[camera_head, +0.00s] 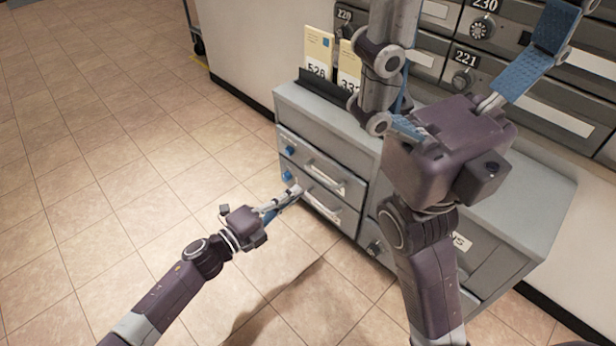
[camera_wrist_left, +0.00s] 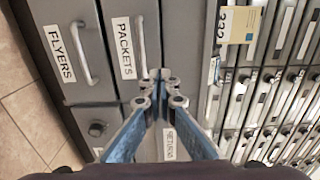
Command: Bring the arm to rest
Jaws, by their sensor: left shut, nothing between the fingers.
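My left gripper (camera_head: 294,191) reaches in from the left in the head view, in front of the grey cabinet's lower drawer. Its blue fingers are closed together with nothing between them. In the left wrist view the fingertips (camera_wrist_left: 160,76) meet in front of the cabinet face, beside the PACKETS drawer (camera_wrist_left: 124,70); whether they touch it I cannot tell. My right gripper (camera_head: 475,30) is large and close to the head camera, with its fingers spread wide. It hides part of the cabinet top and the wall mailboxes.
The grey cabinet (camera_head: 350,130) has drawers with bar handles and knobs. Yellow cards (camera_head: 318,52) stand in a dark holder on its top. Numbered mailboxes (camera_head: 480,30) line the wall behind. The tiled floor (camera_head: 110,130) at left is clear.

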